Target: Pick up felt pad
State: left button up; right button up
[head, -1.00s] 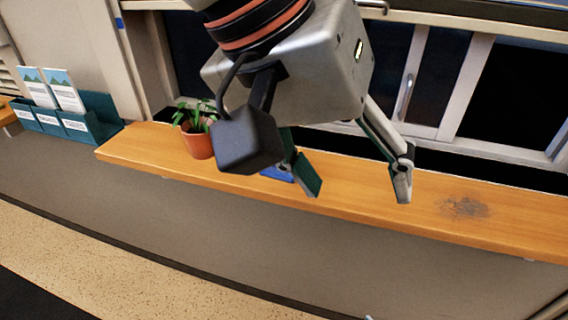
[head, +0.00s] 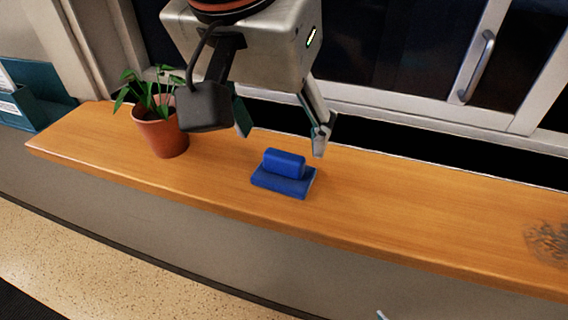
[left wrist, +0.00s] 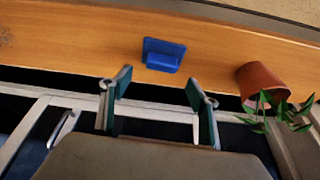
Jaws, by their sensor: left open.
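The felt pad (head: 285,179) is a blue block with a raised grip on top, lying on the wooden ledge. It also shows in the left wrist view (left wrist: 163,55), ahead of and between the fingers. My left gripper (head: 281,136) is open and empty. In the head view it hangs above and behind the pad, toward the window, apart from it. The left wrist view shows its two fingers (left wrist: 158,90) spread wide with nothing between them.
A potted plant (head: 160,131) stands on the wooden ledge (head: 420,217) left of the pad. A sliding window with a handle (head: 477,66) is behind. A dark smudge (head: 548,243) marks the ledge at right. A teal holder (head: 38,96) is at far left.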

aim_at(283, 155)
pick_arm(q)
jog(key=shift+d+f, duration=0.1)
jog(key=shift+f, duration=0.4)
jog(key=shift+w+f, duration=0.3)
jog(key=shift+f, duration=0.35)
jog(key=b+x, duration=0.1)
jog(key=x, duration=0.2)
jog(key=shift+f, duration=0.3)
jog(key=shift+w+f, duration=0.2)
jog(key=shift+f, duration=0.1)
jog(key=c, duration=1.2)
jog(key=shift+r, duration=0.1)
jog(key=shift+r+p, duration=2.25)
jog(key=shift+r, duration=7.7)
pick_arm(e)
jog(key=shift+s+a+r, duration=0.1)
jog(key=shift+a+r, duration=0.1)
jog(key=shift+r, duration=0.35)
jog(key=shift+a+r, duration=0.2)
jog(key=shift+r, duration=0.35)
